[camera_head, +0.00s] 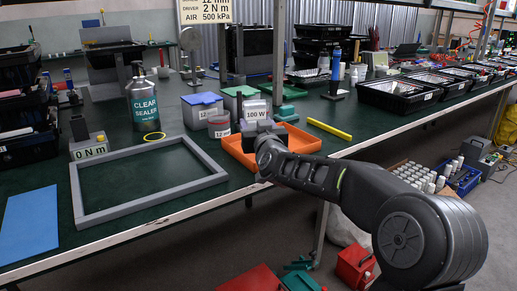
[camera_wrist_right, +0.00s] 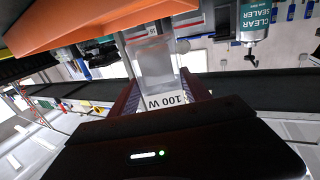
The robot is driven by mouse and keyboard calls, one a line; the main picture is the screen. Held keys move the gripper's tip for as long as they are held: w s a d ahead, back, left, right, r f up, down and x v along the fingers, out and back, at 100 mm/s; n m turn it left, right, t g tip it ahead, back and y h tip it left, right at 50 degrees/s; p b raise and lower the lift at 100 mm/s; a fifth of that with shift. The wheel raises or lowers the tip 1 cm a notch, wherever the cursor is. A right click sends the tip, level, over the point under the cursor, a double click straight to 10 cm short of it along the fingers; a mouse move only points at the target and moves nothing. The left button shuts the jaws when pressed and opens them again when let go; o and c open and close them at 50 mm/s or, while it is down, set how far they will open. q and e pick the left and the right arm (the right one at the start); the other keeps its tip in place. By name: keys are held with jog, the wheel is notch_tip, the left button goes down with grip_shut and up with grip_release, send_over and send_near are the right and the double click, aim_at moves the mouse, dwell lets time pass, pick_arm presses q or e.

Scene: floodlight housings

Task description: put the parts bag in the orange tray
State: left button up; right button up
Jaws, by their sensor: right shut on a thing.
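The parts bag is a clear, greyish bag with a white "100 W" label (camera_head: 256,110), and it also shows in the right wrist view (camera_wrist_right: 156,68). My right gripper (camera_head: 262,130) is shut on it, with one finger on each side of the bag in the right wrist view. The orange tray (camera_head: 303,140) lies on the green bench, partly hidden behind my right gripper and arm. In the head view the bag overlaps the tray's back part; I cannot tell how high it is above the tray floor. My left gripper is not in view.
A grey frame (camera_head: 148,207) lies left of the tray. Lidded boxes, one blue-topped (camera_head: 202,99), and a clear sealer bottle (camera_head: 143,100) stand behind. A yellow bar (camera_head: 329,129) lies to the right. The bench's front edge runs close below the tray.

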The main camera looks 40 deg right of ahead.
jog(key=shift+f+b, duration=1.15)
jog(key=shift+f, duration=1.4)
jog(key=shift+f, duration=0.15)
jog(key=o, duration=1.5)
jog(key=shift+c, duration=0.2)
